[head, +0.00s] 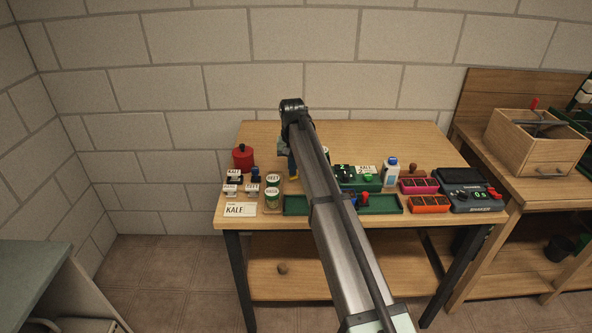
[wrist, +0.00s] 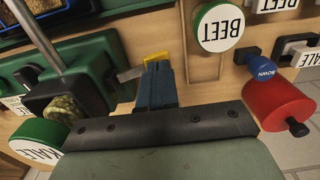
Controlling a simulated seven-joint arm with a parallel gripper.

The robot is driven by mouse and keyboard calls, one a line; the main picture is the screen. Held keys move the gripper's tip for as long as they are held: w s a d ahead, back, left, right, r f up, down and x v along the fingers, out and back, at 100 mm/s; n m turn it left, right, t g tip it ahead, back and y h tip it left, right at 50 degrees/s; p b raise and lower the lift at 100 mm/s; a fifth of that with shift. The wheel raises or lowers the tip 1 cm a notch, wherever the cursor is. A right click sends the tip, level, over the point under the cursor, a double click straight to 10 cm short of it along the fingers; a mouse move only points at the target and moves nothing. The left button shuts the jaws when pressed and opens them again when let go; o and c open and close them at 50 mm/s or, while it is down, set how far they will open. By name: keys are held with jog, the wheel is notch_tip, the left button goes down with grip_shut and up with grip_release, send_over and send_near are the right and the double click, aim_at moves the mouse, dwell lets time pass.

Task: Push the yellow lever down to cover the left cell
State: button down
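My gripper (wrist: 156,70) points down over the table, between the jars and a dark green block. Its blue fingers are together, and I see nothing held between them. A small yellow piece (wrist: 157,57) shows at the fingertips; I cannot tell whether it is part of the fingers or the lever. The green block (wrist: 85,65) is left of the fingers in the wrist view, with a grey metal bar by it. In the head view the block (head: 360,186) is partly hidden behind my arm. Its left cell cannot be made out there.
Jars with BEET (wrist: 225,27) and KALE (wrist: 38,140) lids stand close to the gripper. A red pot (head: 243,157) is at the left. A long green tray (head: 296,207) lies in front. A white bottle (head: 390,173), pink and orange trays stand right. The table's back is clear.

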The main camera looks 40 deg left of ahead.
notch_tip(320, 180, up, 8)
jog(key=shift+f, duration=0.2)
dwell(1.1)
jog(key=shift+s, duration=0.1)
dwell(0.3)
